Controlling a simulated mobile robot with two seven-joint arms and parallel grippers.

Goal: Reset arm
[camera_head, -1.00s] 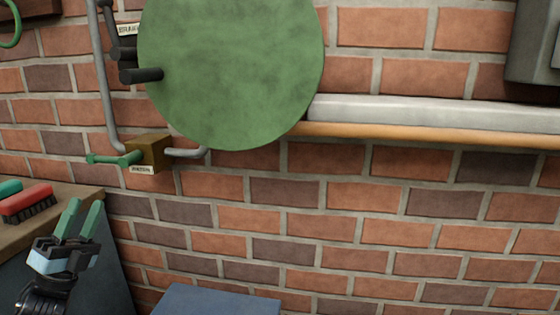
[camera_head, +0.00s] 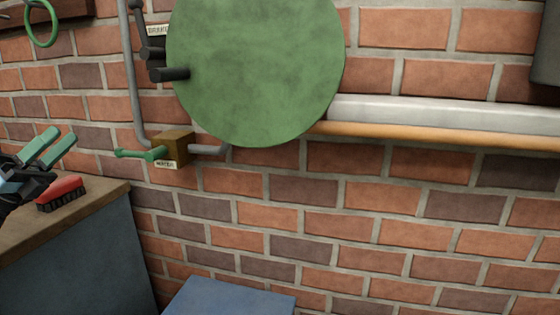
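My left gripper (camera_head: 50,147) is at the left edge of the head view, above the wooden bench top. Its two green-tipped fingers are apart, with nothing visible between them. A red brush (camera_head: 61,193) with dark bristles lies on the bench just below and to the right of the gripper. I cannot tell whether they touch. My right gripper is not in view.
A wooden-topped bench (camera_head: 100,196) stands at the left. A large green disc (camera_head: 255,70) and a valve box with a green handle (camera_head: 171,147) are on the brick wall. A white roll (camera_head: 440,114) lies on a wooden shelf. A blue surface (camera_head: 230,298) is below.

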